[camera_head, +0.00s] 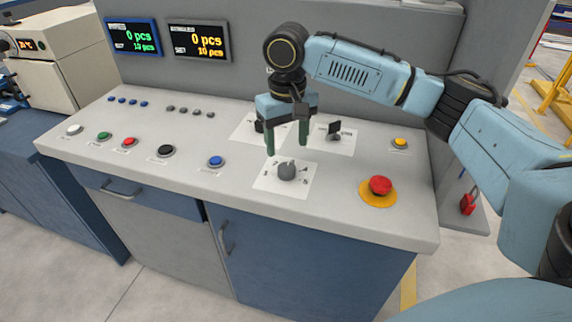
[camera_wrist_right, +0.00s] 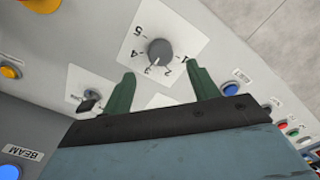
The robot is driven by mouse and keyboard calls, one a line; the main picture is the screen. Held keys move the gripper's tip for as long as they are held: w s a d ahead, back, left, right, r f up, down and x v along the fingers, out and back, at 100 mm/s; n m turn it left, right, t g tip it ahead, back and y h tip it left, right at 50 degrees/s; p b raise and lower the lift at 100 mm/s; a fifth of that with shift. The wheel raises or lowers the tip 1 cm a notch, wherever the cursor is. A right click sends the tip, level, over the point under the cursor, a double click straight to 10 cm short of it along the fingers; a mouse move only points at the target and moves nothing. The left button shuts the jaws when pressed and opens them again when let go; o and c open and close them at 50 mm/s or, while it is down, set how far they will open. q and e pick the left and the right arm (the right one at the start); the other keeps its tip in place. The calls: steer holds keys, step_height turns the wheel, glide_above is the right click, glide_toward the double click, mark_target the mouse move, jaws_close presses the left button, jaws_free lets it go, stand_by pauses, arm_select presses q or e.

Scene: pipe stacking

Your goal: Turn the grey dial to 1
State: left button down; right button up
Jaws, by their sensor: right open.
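The grey dial (camera_head: 287,172) sits on a white square plate near the front of the sloped console. In the right wrist view the dial (camera_wrist_right: 161,52) has the numbers 1 to 5 around it, and its pale pointer mark seems to be near 3, though it is small. My right gripper (camera_head: 287,147) points down above and just behind the dial. Its two green fingers are apart with nothing between them, and they also show in the right wrist view (camera_wrist_right: 161,79), clear of the dial. My left gripper is not in view.
A red emergency button (camera_head: 380,186) on a yellow base is right of the dial. A black switch (camera_head: 335,129) on a white plate stands behind the gripper. A blue button (camera_head: 216,161) and a black button (camera_head: 166,151) are to the left. Two displays hang behind.

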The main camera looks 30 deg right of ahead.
mark_target(287, 167)
step_height(287, 167, down, 6)
steer(key=shift+b, duration=0.55)
steer(key=shift+f, duration=0.4)
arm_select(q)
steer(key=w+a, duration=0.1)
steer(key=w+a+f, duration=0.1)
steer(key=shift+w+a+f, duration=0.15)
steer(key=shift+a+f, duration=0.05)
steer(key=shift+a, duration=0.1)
